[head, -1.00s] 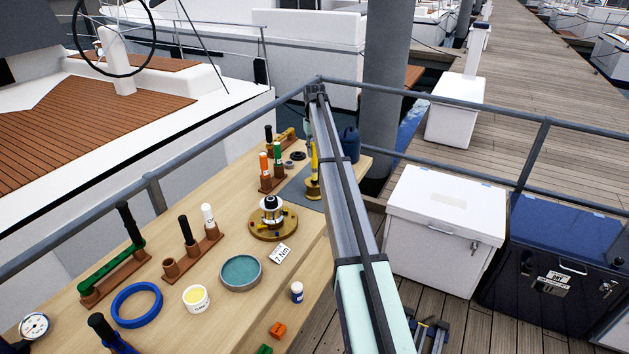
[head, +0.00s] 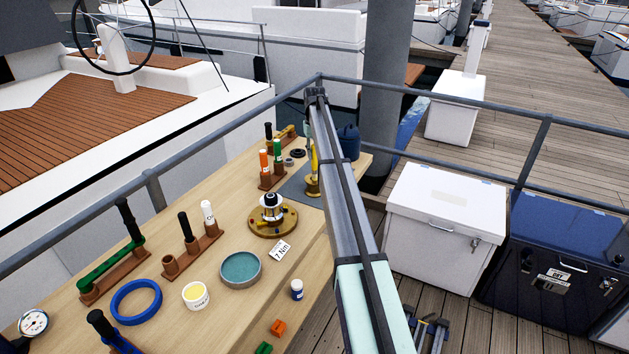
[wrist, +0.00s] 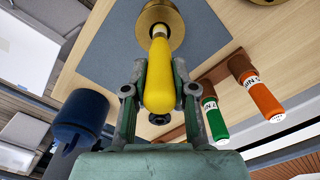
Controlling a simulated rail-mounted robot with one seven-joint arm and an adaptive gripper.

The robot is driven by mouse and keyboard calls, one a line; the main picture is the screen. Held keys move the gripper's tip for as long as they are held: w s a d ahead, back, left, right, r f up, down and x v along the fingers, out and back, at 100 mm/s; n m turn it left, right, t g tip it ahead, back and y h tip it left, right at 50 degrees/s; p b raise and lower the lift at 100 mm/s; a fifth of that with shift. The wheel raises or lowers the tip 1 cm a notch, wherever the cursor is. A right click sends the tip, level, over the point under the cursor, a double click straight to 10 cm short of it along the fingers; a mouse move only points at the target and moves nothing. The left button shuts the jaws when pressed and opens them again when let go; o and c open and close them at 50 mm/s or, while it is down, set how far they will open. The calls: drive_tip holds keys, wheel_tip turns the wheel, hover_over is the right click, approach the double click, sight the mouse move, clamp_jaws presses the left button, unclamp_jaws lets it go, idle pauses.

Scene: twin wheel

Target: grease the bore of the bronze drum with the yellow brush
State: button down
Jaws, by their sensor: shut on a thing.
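My gripper (wrist: 158,82) is shut on the yellow brush (wrist: 160,78), with one finger on each side of its handle. In the wrist view the brush's pale ferrule points into the bronze drum (wrist: 174,14), which is cut off by the top edge. The bristles are not visible, and I cannot tell how deep they are. In the head view the yellow brush (head: 314,158) stands about upright over the bronze drum (head: 312,188), partly behind my arm. The drum sits on a grey mat (head: 292,193). My gripper is mostly hidden by my arm there.
Orange and green handled tools (head: 264,162) stand in a rack left of the drum. A blue pot (head: 348,143) is at the bench's far end. A bronze flange with a hub (head: 287,226), a teal dish (head: 240,270) and a yellow-filled tub (head: 196,296) sit nearer.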

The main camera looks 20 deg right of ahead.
sight(314, 160)
drive_tip(key=shift+f+b, duration=0.4)
drive_tip(key=shift+f, duration=1.3)
drive_tip(key=shift+r, duration=0.15)
drive_tip(key=shift+r, duration=0.35)
drive_tip(key=shift+f+p, duration=0.5)
drive_tip(key=shift+p, duration=0.05)
drive_tip(key=shift+f+b, duration=0.2)
drive_tip(key=shift+b, duration=0.35)
drive_tip(key=shift+r+p, duration=1.5)
drive_tip(key=shift+r, duration=2.3)
